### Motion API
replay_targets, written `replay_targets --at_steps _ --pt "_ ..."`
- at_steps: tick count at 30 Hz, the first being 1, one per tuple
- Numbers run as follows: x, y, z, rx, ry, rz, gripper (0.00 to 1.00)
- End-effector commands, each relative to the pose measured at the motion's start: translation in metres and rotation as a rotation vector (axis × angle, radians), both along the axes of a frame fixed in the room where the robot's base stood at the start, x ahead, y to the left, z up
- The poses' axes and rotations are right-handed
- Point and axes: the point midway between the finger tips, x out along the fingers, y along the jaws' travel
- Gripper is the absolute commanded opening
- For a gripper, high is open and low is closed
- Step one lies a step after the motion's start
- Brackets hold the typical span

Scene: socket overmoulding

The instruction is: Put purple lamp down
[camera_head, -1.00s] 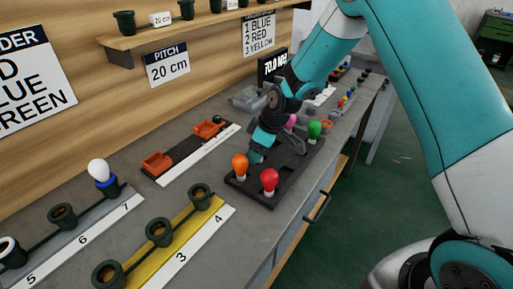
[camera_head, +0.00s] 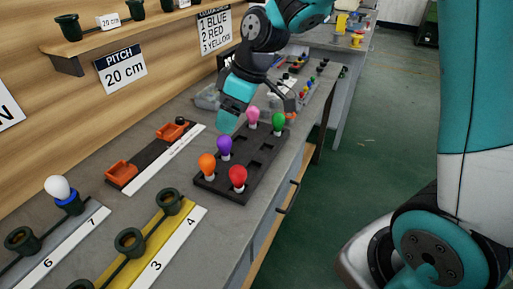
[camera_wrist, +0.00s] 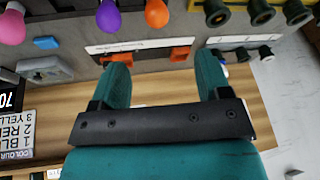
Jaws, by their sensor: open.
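The purple lamp (camera_head: 224,147) stands in the black lamp tray (camera_head: 236,192), behind the orange lamp (camera_head: 207,165). In the wrist view the purple lamp (camera_wrist: 108,18) shows at the top, apart from the fingers. My gripper (camera_wrist: 160,75) is open with nothing between its two teal fingers. In the head view my gripper (camera_head: 231,112) is above and behind the purple lamp; its fingertips are partly hidden by their angle. The tray also holds a red lamp (camera_head: 238,178), a green lamp (camera_head: 278,122) and a pink lamp (camera_head: 253,116).
Orange holders (camera_head: 122,174) sit on a dark strip left of the tray. A yellow strip with dark sockets (camera_head: 130,241) and a grey strip with a white lamp (camera_head: 58,188) are nearer. A wall shelf (camera_head: 90,45) overhangs the bench. Small coloured parts lie behind.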

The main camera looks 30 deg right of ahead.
Motion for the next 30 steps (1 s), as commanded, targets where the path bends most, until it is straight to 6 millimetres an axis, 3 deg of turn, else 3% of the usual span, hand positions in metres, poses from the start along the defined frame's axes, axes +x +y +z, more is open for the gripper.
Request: replay_targets --at_steps 1,3,6,9,12,16,30 --pt "-0.031 0.013 0.018 0.012 0.024 -0.017 0.70" --pt "-0.075 0.025 0.033 0.026 0.077 -0.057 0.70" --pt "-0.134 0.035 0.047 0.036 0.145 -0.111 0.70" --pt "-0.178 0.038 0.053 0.037 0.197 -0.156 0.70" --pt "-0.206 0.038 0.054 0.035 0.231 -0.186 0.70" --pt "-0.218 0.038 0.053 0.032 0.250 -0.203 0.70" --pt "-0.218 0.038 0.053 0.032 0.249 -0.204 0.70"
